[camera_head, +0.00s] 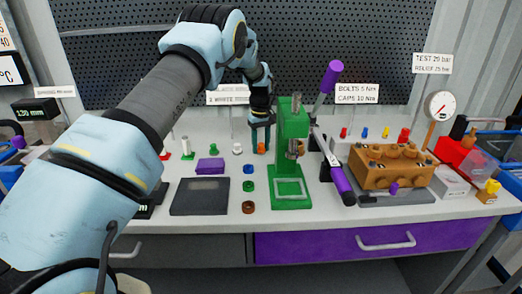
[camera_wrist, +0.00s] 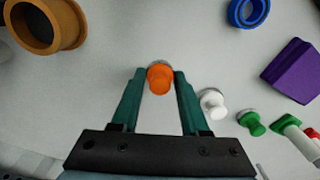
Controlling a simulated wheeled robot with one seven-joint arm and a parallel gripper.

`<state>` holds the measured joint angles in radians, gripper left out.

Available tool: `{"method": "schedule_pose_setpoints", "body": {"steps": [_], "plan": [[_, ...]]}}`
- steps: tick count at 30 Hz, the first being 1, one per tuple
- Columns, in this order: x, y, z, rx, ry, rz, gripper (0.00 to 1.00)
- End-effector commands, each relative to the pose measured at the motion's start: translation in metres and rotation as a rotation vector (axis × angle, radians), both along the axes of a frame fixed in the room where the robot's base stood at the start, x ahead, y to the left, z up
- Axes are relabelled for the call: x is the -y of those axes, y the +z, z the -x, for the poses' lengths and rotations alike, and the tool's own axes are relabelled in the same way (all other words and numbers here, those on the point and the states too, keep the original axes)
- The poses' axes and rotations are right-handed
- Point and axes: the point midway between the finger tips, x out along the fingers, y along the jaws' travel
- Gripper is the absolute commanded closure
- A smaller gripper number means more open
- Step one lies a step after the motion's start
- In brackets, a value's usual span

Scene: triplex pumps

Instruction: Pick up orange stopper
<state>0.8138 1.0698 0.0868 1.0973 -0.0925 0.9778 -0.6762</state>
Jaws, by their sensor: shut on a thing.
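The orange stopper (camera_wrist: 160,78) sits between the two fingertips of my gripper (camera_wrist: 158,85) in the wrist view, and the fingers are shut on it. In the head view my gripper (camera_head: 260,138) points down at the back of the bench, left of the green press, with the orange stopper (camera_head: 261,149) low between its fingers. I cannot tell whether the stopper is touching the bench top.
A white stopper (camera_wrist: 212,103) stands close to the right finger, with a green stopper (camera_wrist: 251,123) beyond it. The green press (camera_head: 291,150) stands just right of my gripper. A purple block (camera_head: 210,165) and a blue ring (camera_head: 249,169) lie nearer the front.

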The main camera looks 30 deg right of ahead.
Motion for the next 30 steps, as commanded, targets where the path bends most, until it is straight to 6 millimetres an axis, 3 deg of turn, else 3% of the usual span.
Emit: {"method": "schedule_pose_setpoints", "body": {"steps": [8,21,30], "plan": [[0.001,0.012,-0.001,0.004,0.000,0.003,1.00],[0.001,0.090,-0.001,0.003,-0.001,0.001,1.00],[0.000,0.101,0.000,0.000,-0.001,-0.001,1.00]]}}
